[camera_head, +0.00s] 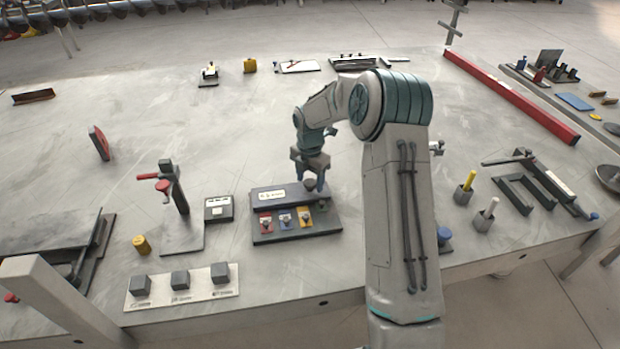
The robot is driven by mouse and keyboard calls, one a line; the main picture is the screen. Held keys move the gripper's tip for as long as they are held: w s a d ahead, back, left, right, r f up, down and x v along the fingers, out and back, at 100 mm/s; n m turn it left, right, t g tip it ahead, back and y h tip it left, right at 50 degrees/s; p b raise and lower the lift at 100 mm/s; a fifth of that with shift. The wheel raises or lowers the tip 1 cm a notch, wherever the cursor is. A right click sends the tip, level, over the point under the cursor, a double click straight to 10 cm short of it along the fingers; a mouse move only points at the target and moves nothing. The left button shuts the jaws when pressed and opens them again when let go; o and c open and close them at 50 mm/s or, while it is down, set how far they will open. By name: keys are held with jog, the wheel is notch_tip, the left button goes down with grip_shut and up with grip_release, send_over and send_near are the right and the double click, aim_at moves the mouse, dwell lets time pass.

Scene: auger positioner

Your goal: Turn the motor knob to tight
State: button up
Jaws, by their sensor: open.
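A dark control panel (296,236) lies on the table left of my arm. My gripper (312,181) is open and points down right at this knob. I cannot tell whether the fingers touch it.
A white board with several grey blocks (180,280) lies at the front left. A stand with a red lever (162,185) and a small grey box (219,208) are left of the panel. A long red bar (510,95) runs along the right. The table behind my gripper is mostly clear.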

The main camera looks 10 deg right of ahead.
jog(key=c, duration=1)
